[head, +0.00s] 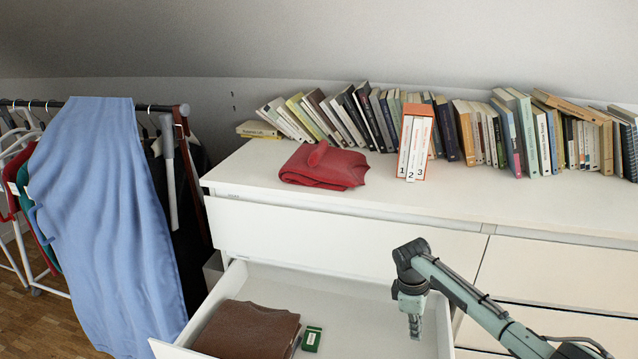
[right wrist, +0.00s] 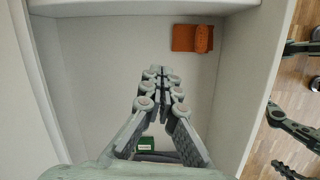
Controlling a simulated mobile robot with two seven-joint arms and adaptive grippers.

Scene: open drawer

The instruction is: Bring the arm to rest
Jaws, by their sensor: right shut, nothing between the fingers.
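My right gripper (head: 415,328) hangs pointing down over the right part of the open drawer (head: 335,291), its arm coming in from the lower right. In the right wrist view its fingers (right wrist: 160,73) are closed together with nothing between them. The drawer floor lies below the fingertips. My left gripper does not show clearly in either view.
The drawer holds a brown folded item (head: 247,331), a small green box (head: 312,339) and an orange-brown object (right wrist: 190,38). The white dresser top (head: 480,199) bears a red folded garment (head: 322,167) and books (head: 465,133). A clothes rack (head: 181,115) stands left.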

